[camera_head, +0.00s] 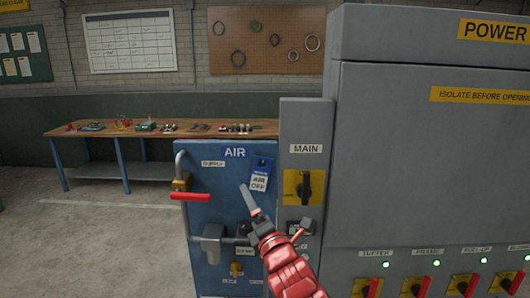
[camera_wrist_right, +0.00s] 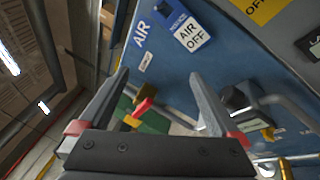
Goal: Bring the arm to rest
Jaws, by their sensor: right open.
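My right arm (camera_head: 290,268), red with a dark wrist, reaches up from the bottom in the head view. My right gripper (camera_head: 272,206) is in front of the blue AIR panel (camera_head: 215,230). In the right wrist view the two grey fingers of the gripper (camera_wrist_right: 157,76) stand wide apart with nothing between them. A blue and white AIR OFF tag (camera_head: 260,180) hangs on the panel above the gripper; it also shows in the right wrist view (camera_wrist_right: 190,35). My left gripper is not in view.
A brass padlock (camera_head: 181,184) and red handle (camera_head: 190,196) are at the panel's left edge. The grey MAIN column (camera_head: 305,125) and POWER cabinet (camera_head: 420,150) with several red-and-yellow switches stand to the right. A workbench (camera_head: 110,133) is behind. Floor at left is clear.

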